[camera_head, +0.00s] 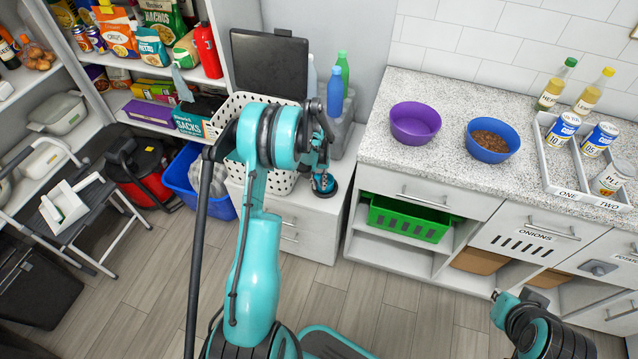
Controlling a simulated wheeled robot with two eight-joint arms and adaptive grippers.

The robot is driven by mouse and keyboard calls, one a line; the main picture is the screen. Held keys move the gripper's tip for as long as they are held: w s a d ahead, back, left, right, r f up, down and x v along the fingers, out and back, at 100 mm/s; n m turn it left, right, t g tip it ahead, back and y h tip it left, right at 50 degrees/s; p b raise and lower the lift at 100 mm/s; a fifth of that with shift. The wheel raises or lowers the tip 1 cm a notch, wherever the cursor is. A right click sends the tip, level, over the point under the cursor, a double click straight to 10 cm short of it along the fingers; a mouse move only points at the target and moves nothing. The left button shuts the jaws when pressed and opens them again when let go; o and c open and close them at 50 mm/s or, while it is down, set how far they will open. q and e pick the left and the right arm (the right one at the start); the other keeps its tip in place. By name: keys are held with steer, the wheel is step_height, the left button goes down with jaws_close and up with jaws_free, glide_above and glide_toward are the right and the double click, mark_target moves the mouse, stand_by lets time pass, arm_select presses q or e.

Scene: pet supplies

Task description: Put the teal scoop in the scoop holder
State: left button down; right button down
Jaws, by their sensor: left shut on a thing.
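My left arm reaches up the middle of the view and bends over to my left gripper (323,184), which hangs over the white drawer unit, right of the white basket. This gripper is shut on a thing. A little teal shows at its end, but I cannot tell whether it is the teal scoop or part of my gripper. No scoop shape stands out, and I cannot make out a scoop holder. My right gripper (497,296) is low at the right, in front of the cabinet. Its fingers are too small to tell open from shut.
A white basket (232,103) and several bottles stand on the drawer unit (316,225). The counter (440,100) holds a purple bowl (415,122), a blue bowl of kibble (492,139) and a can tray (563,180). A step stool (75,240) stands left. The middle floor is clear.

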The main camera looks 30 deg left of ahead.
arm_select(q)
steer(key=shift+f, duration=0.15)
steer(key=c, duration=1.5)
jaws_free()
